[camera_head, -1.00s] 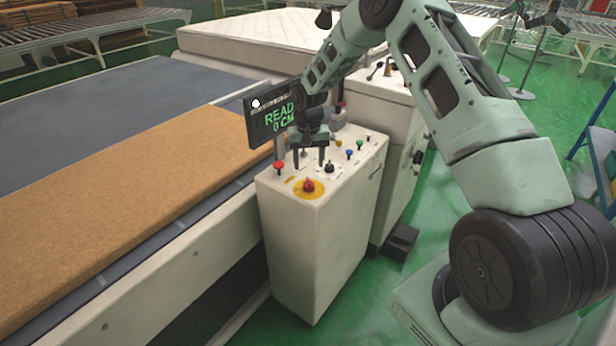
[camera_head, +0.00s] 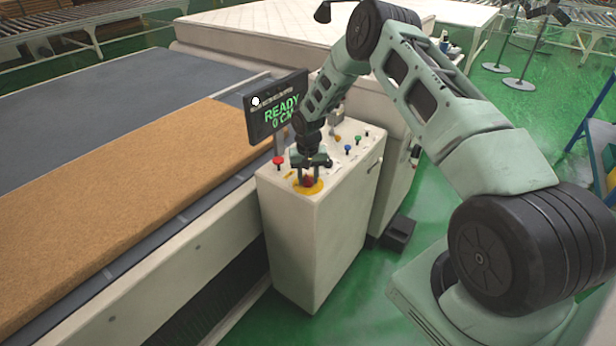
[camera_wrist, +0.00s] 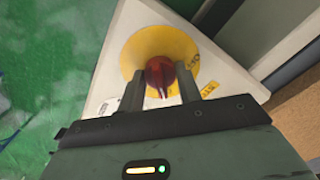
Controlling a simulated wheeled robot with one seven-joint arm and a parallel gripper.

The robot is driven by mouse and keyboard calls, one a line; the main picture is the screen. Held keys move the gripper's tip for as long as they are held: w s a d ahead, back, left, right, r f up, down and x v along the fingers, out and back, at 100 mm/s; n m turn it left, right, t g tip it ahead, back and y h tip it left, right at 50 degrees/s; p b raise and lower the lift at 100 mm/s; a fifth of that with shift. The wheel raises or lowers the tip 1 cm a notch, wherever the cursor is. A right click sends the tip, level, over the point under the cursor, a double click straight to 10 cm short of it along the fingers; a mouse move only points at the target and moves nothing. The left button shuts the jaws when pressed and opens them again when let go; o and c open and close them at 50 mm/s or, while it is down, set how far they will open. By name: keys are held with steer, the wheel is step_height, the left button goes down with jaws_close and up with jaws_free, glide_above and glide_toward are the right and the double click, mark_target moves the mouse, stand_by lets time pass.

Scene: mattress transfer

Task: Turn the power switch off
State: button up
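The power switch is a red rotary knob (camera_wrist: 161,73) on a round yellow plate (camera_wrist: 150,45), at the near corner of the white control cabinet (camera_head: 318,235). In the head view the yellow plate (camera_head: 313,187) shows under my gripper (camera_head: 307,176), which points down at the knob. In the wrist view my gripper (camera_wrist: 161,90) has its two fingers apart, one on each side of the knob. A gap shows between the fingers and the knob, though contact at the fingertips is hard to tell.
A red button (camera_head: 278,161) and blue and green buttons (camera_head: 347,149) stand on the cabinet top close to my gripper. A screen (camera_head: 275,106) reading "READY 0 CM" is behind it. A brown mattress slab (camera_head: 110,190) lies on the conveyor at left.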

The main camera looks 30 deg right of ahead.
steer(key=shift+c, duration=0.6)
steer(key=shift+f+n+b, duration=0.1)
steer(key=shift+n+b, duration=0.2)
steer(key=shift+b, duration=0.05)
steer(key=n+b, duration=0.2)
steer(key=shift+f+n+b, duration=0.1)
steer(key=shift+n+b, duration=0.2)
steer(key=shift+b, duration=0.05)
steer(key=n+b, duration=0.3)
steer(key=n, duration=0.2)
steer(key=n+b, duration=0.1)
steer(key=n, duration=0.3)
steer(key=shift+n+b, duration=0.35)
steer(key=shift+n, duration=0.05)
steer(key=n, duration=0.4)
steer(key=shift+r+n+b, duration=0.25)
steer(key=shift+n+b, duration=0.05)
steer(key=shift+n, duration=0.1)
steer(key=o, duration=1)
